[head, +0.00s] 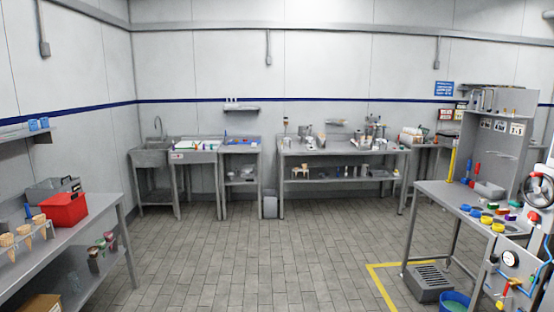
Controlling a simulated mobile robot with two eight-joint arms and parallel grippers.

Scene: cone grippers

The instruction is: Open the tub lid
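No thing is clearly a tub with a lid from this distance, so I cannot tell which one the task means. A red box-like container (64,210) stands on the left bench, and I cannot tell whether its top is closed. A grey container (48,189) with a dark handle-like part on top stands just behind it. Several small dark tubs or cups (97,256) stand on the shelf under that bench. A blue tub (455,301) is on the floor at the lower right, partly cut off by the frame. Neither of my grippers is in view.
The left bench (85,220) also bears a rack of cones (22,234). Workbenches line the back wall. A right workbench (440,190) holds coloured parts, beside a panel with a handwheel (537,190). The tiled floor (250,265) between is clear.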

